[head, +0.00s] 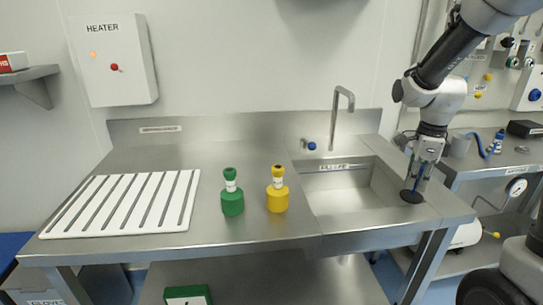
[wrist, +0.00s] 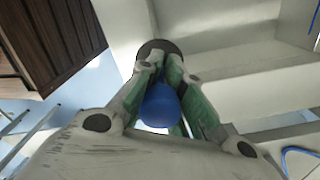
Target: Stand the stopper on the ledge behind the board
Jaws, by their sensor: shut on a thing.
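The stopper (head: 412,196) has a black disc at its lower end and a blue stem in the head view. In the wrist view its blue knob (wrist: 159,104) is between the fingers, with the dark disc beyond. My gripper (head: 420,170) is shut on it, disc down, at the sink's right rim; I cannot tell whether the disc touches the steel. The white slotted board (head: 190,200) lies flat at the left of the counter. Behind it is bare steel and a raised back strip (head: 215,128) with a small label.
A green bottle (head: 232,203) and a yellow bottle (head: 277,199) stand between the board and the sink (head: 335,184). A tall faucet (head: 335,115) and a blue-knobbed tap (head: 310,145) rise behind the sink. A heater box (head: 115,60) hangs above the board.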

